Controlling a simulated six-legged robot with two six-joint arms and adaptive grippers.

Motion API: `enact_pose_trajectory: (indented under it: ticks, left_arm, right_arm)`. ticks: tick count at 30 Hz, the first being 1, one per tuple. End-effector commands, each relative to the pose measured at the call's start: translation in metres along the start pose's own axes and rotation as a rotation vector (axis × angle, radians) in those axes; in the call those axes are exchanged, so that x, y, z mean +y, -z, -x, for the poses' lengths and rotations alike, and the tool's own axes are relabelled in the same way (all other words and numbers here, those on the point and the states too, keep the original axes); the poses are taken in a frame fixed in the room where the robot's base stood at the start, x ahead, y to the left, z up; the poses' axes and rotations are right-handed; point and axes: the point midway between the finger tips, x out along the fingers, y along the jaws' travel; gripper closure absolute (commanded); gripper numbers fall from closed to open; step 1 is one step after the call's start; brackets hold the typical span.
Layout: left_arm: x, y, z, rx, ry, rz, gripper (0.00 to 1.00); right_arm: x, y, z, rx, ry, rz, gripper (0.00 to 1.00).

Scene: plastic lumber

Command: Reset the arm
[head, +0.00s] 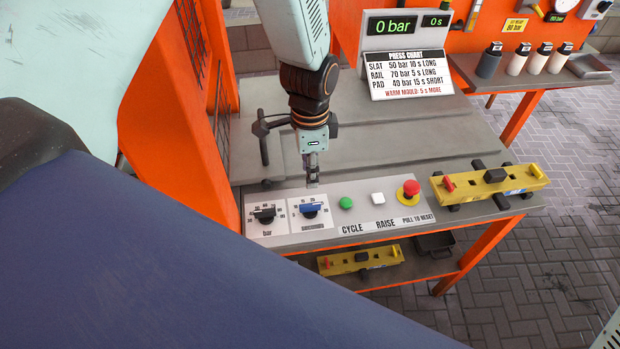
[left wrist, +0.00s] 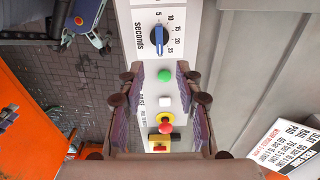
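My left gripper (head: 312,172) hangs fingers down over the press panel (head: 268,233), just above the blue seconds knob (head: 311,208). In the left wrist view my left gripper (left wrist: 165,88) has its fingers spread apart with nothing between them. The blue knob (left wrist: 158,40) lies beyond the fingertips, and I see no contact with it. The black bar knob (head: 265,214) is left of it. The green CYCLE button (head: 346,202), white RAISE button (head: 378,198) and red pull-to-reset button (head: 411,188) are to the right. My right gripper is not in view.
A display (head: 408,22) reads 0 bar and 0 s above a press chart (head: 407,73). A yellow tool (head: 488,184) lies at the bench's right end, another (head: 360,260) on the lower shelf. An orange frame (head: 180,120) stands close left.

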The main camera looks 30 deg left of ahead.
Motion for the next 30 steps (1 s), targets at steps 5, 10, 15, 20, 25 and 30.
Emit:
enact_pose_trajectory:
  ticks: [5,10,15,20,25,30]
  left_arm:
    - [0.000,0.000,0.005,-0.001,-0.001,0.000,0.65]
    - [0.000,0.000,0.005,-0.001,-0.001,0.000,0.65]
    - [0.000,0.000,0.005,-0.001,-0.001,0.000,0.65]
    - [0.005,-0.004,-0.003,-0.003,-0.004,0.021,0.65]
    - [0.043,-0.034,-0.054,-0.010,-0.017,0.199,0.65]
    - [0.105,-0.081,-0.105,-0.013,-0.019,0.473,0.65]
  right_arm:
    - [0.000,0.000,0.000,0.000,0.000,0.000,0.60]
    - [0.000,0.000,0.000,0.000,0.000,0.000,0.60]
    - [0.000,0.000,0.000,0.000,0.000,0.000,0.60]
    - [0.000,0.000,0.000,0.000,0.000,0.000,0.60]
    - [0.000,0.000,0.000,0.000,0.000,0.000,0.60]
    - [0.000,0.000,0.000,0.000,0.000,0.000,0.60]
